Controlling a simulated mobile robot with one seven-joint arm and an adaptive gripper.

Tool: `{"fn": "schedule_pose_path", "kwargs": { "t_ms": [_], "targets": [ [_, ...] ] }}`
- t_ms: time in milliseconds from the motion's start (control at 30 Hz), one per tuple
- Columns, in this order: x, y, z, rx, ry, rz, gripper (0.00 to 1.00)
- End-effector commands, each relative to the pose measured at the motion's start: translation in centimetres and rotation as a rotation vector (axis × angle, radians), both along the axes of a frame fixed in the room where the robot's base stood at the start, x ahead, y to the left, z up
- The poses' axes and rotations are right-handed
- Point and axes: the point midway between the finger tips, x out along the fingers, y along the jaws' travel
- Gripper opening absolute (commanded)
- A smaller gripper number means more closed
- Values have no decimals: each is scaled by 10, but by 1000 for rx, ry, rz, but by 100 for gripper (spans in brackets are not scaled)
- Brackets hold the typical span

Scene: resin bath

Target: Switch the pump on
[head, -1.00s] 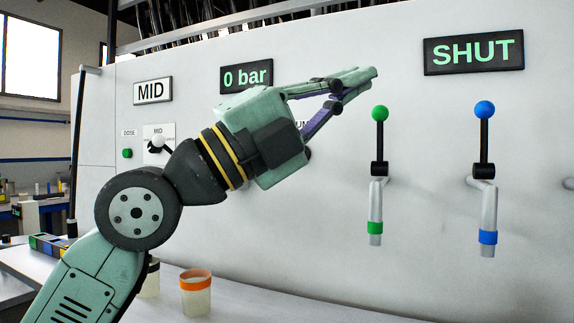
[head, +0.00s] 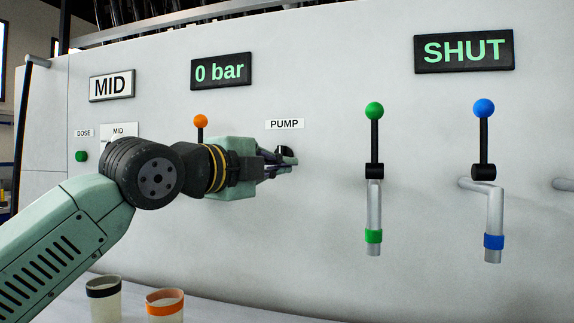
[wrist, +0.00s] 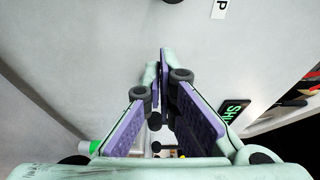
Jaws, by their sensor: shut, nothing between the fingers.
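The PUMP label (head: 284,124) is on the pale panel. A black pump switch (head: 288,150) shows just below it, partly hidden by my fingers. My gripper (head: 292,166) is shut and empty, its fingertips right by the switch; I cannot tell whether they touch it. In the wrist view the closed fingertips (wrist: 162,60) point at the panel, with the label's corner (wrist: 219,8) and a dark round part at the top edge. The pressure display (head: 219,71) reads 0 bar.
An orange-knobbed lever (head: 200,122) stands behind my gripper. Green (head: 374,111) and blue (head: 484,108) levers with spouts are to the right, under a SHUT display (head: 464,50). Black-banded (head: 103,290) and orange-banded (head: 165,296) cups stand below. The panel between PUMP and the green lever is clear.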

Motion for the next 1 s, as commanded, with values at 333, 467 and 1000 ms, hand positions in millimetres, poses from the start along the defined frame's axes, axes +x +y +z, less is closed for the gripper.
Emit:
{"fn": "schedule_pose_path", "kwargs": {
  "t_ms": [333,467,1000],
  "targets": [
    [44,-36,4,2,1,-4,0],
    [67,-54,5,1,0,-5,0],
    [90,-22,1,0,-1,-2,0]
  ]
}}
